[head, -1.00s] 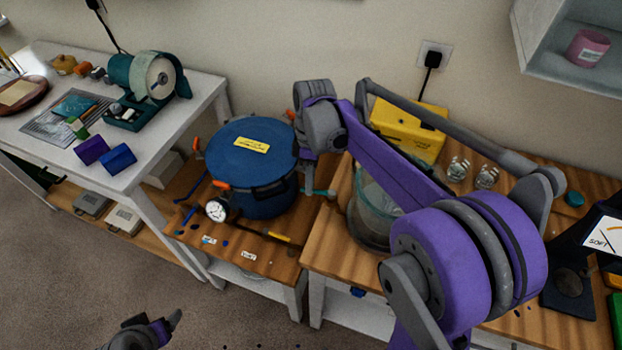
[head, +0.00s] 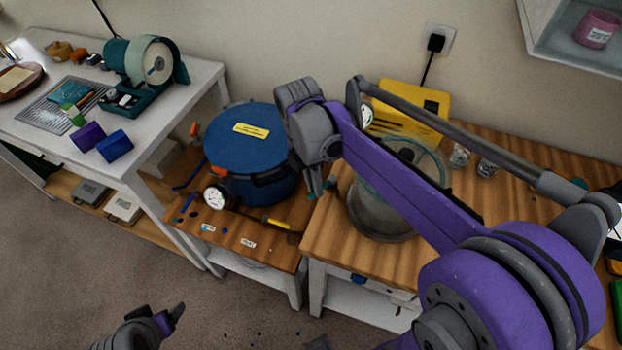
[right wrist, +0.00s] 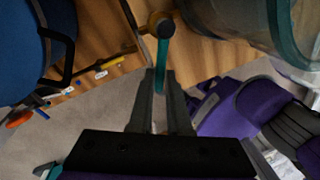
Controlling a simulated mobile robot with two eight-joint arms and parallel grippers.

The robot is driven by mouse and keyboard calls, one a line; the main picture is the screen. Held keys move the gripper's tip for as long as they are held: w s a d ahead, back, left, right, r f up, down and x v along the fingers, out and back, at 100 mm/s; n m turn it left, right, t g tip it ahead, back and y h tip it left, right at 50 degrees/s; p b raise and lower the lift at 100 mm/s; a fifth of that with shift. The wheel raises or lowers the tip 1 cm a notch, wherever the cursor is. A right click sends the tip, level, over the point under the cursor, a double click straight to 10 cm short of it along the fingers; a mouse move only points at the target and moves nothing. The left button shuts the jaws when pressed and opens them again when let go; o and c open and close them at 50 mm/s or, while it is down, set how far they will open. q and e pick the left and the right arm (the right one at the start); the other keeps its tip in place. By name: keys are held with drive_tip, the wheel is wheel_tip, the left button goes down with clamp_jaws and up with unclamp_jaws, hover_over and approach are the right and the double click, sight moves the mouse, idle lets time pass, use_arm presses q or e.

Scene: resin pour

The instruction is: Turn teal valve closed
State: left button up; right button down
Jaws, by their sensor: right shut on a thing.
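The teal valve (right wrist: 162,62) shows in the right wrist view as a teal lever below a dark round knob. It hangs between the fingers of my right gripper (right wrist: 160,85), which is shut on it. In the head view my right gripper (head: 314,186) points down just right of the blue pot, and only a small teal bit of the valve (head: 331,187) shows beside it. The blue lidded pot (head: 243,140) with a yellow label stands on the low wooden stand. My left gripper (head: 172,316) is at the bottom left, over the floor; its jaw opening is unclear.
A glass chamber (head: 378,220) stands on the wooden table close right of the valve. A round gauge (head: 214,197) sits at the pot's front. A yellow box (head: 402,112) is behind. A white table (head: 180,125) with tools is at left.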

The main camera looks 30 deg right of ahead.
drive_tip(key=shift+s+d+n+t+h, duration=0.2)
drive_tip(key=shift+s+n, duration=0.4)
drive_tip(key=shift+n, duration=0.7)
drive_tip(key=shift+s+d+n+t+h, duration=0.1)
drive_tip(key=shift+s+d+n+h, duration=0.3)
drive_tip(key=shift+n, duration=0.9)
drive_tip(key=shift+s+a, duration=0.1)
drive_tip(key=shift+s, duration=0.05)
drive_tip(key=c, duration=0.9)
unclamp_jaws()
drive_tip(key=shift+o, duration=0.2)
drive_tip(key=shift+r, duration=0.1)
drive_tip(key=v, duration=1)
drive_tip(key=shift+r, duration=0.3)
